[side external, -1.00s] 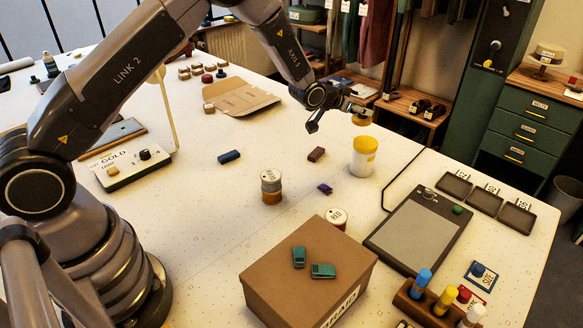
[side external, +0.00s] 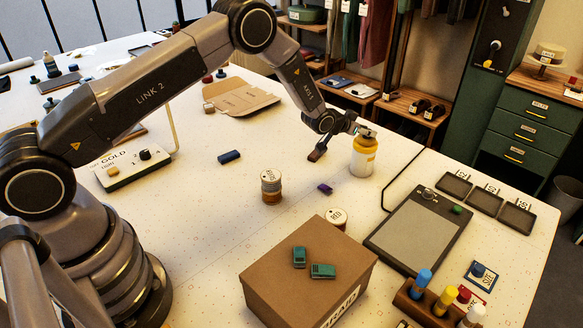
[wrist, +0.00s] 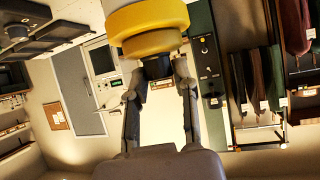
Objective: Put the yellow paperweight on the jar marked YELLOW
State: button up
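The jar (side external: 363,158), yellow and white, stands upright on the table in the side external view; I cannot read its marking. My gripper (side external: 364,130) is at its top. The yellow paperweight is small and partly covered there. In the wrist view, which looks upside down, a wide yellow round lid-like part (wrist: 150,18) fills the top. The narrower yellow paperweight (wrist: 155,43) lies against it. My gripper (wrist: 157,70) has its fingertips close around a dark part of the paperweight and seems shut on it. Whether the paperweight bears fully on the jar is hard to tell.
A brown block (side external: 317,152) and a purple piece (side external: 325,188) lie left of the jar. A stacked jar (side external: 271,186), a RED jar (side external: 337,217) and a cardboard box (side external: 300,285) stand nearer. A grey tablet (side external: 418,240) lies to the right.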

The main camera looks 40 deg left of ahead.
jog(key=o, duration=0.4)
jog(key=shift+o, duration=0.2)
jog(key=shift+r, duration=0.1)
jog(key=s+a+r+n+g+y, duration=0.1)
jog(key=s+a+r, duration=0.2)
jog(key=s+r, duration=1)
jog(key=s+a+r+g+y, duration=0.15)
jog(key=s+a+r, duration=0.25)
jog(key=s+r, duration=0.9)
jog(key=s+r+g, duration=0.1)
jog(key=s+g, duration=0.1)
jog(key=s, duration=1.1)
jog(key=s+a+r+n+g, duration=0.1)
jog(key=s+g, duration=0.1)
jog(key=s, duration=1.1)
jog(key=shift+a+r, duration=0.2)
jog(key=shift+r, duration=0.2)
